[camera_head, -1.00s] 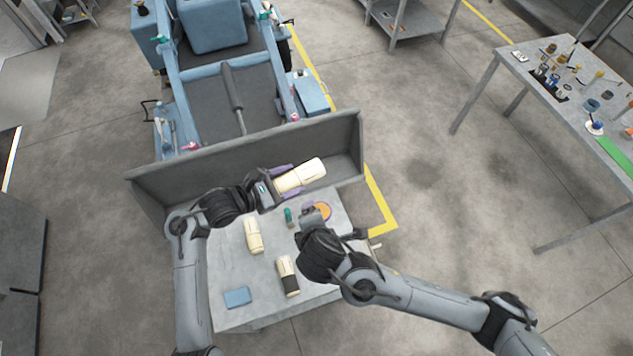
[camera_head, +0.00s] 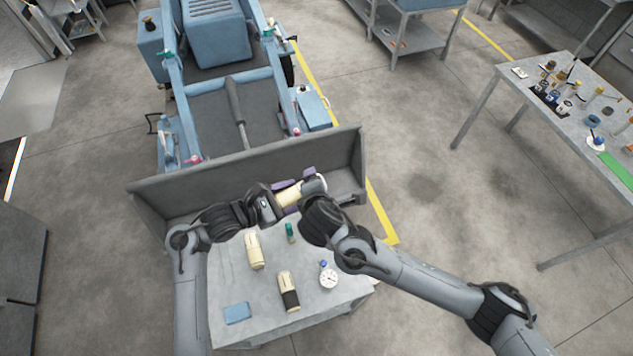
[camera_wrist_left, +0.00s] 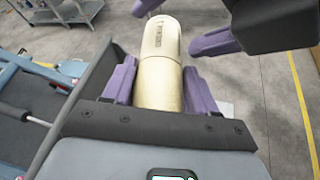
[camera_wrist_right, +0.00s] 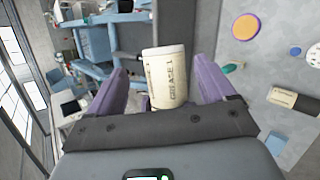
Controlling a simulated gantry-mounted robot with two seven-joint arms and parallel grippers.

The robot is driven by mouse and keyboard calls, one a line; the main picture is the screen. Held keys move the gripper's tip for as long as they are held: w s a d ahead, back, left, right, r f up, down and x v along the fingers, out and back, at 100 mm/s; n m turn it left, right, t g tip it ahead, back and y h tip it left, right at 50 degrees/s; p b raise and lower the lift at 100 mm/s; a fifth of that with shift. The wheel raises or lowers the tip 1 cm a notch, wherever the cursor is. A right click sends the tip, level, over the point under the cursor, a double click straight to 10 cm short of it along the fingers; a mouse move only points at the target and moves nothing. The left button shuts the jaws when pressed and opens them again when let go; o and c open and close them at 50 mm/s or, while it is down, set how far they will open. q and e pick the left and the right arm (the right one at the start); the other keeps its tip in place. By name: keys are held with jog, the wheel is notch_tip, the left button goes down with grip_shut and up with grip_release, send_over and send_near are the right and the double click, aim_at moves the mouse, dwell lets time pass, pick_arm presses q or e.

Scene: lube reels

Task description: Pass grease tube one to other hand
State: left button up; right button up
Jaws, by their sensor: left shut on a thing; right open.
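The cream grease tube one (camera_head: 289,197) is held above the back of the grey table, near its raised panel. My left gripper (camera_head: 283,198) is shut on one end of it; the purple fingers lie along both sides of the tube (camera_wrist_left: 158,85) in the left wrist view. My right gripper (camera_head: 310,182) is open at the tube's other end. In the right wrist view the tube (camera_wrist_right: 167,75), lettered "GREASE 1", shows between the spread purple fingers. I cannot tell whether they touch it.
An orange disc (camera_wrist_right: 246,27) shows in the right wrist view. The raised panel (camera_head: 235,172) closes off the back.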

jog(key=shift+x, duration=2.2)
jog(key=c, duration=0.9)
pick_arm(q)
jog(key=o, duration=0.6)
pick_arm(e)
jog(key=shift+c, duration=0.9)
pick_arm(q)
jog(key=o, duration=0.6)
jog(key=shift+c, duration=0.2)
